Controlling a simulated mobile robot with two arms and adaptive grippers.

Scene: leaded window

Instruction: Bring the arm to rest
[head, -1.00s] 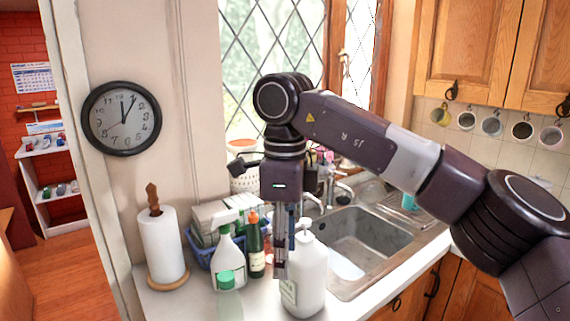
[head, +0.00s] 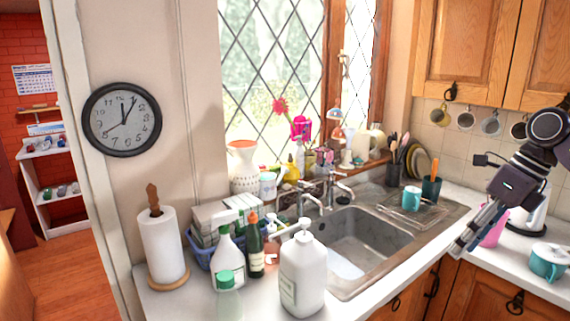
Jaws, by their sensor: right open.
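My right gripper (head: 474,232) is at the right of the head view, pointing down and to the left, over the counter right of the sink. It is open, with nothing between its fingers. My right arm comes in from the right edge; only its wrist end shows. My left gripper is not in view.
A white pump bottle (head: 303,273), a spray bottle (head: 228,262) and a paper towel roll (head: 161,248) stand on the left counter. The sink (head: 362,238) is empty of large things. A pink container (head: 493,230) and a teal pot (head: 547,262) are close to my right gripper.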

